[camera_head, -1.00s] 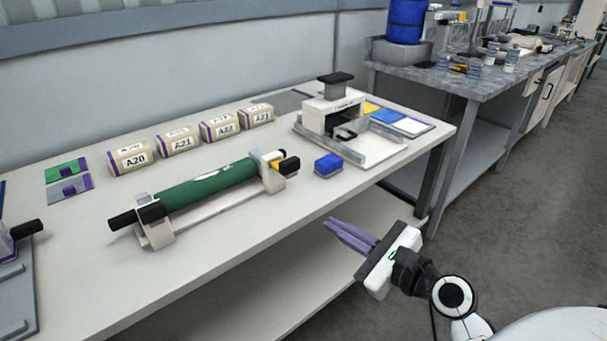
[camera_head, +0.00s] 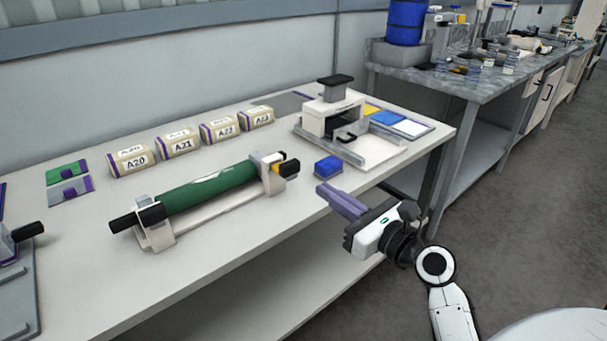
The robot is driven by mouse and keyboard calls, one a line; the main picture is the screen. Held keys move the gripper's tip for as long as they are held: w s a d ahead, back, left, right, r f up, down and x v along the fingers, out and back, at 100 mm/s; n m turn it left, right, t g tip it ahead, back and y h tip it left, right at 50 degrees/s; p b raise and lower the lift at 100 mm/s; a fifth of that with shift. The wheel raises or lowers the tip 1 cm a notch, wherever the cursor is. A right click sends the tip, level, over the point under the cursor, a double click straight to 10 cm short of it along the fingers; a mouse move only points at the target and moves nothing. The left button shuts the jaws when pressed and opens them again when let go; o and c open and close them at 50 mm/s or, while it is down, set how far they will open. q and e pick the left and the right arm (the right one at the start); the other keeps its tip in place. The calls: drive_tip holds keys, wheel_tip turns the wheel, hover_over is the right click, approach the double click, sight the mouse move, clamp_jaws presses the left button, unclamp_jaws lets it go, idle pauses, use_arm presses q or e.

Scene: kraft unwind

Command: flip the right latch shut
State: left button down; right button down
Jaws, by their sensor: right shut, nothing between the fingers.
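A green roll (camera_head: 208,189) lies on a black-ended shaft in a white unwind stand (camera_head: 213,216) on the table. The right latch (camera_head: 280,168) is at the stand's right end, with a yellow part and a black tip sticking out to the right. Whether the latch is open or shut is too small to tell. My right gripper (camera_head: 322,190) has purple fingers held together with nothing between them. My left gripper is out of view.
A blue block (camera_head: 328,166) sits between the stand and a white press-like device (camera_head: 335,121). Green and grey cards (camera_head: 69,179) lie at left. The front strip of the table (camera_head: 240,245) is clear.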

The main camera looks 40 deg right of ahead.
sight(293, 169)
drive_tip(key=w, duration=0.8)
drive_tip(key=shift+w+a, duration=0.25)
drive_tip(key=shift+a, duration=0.05)
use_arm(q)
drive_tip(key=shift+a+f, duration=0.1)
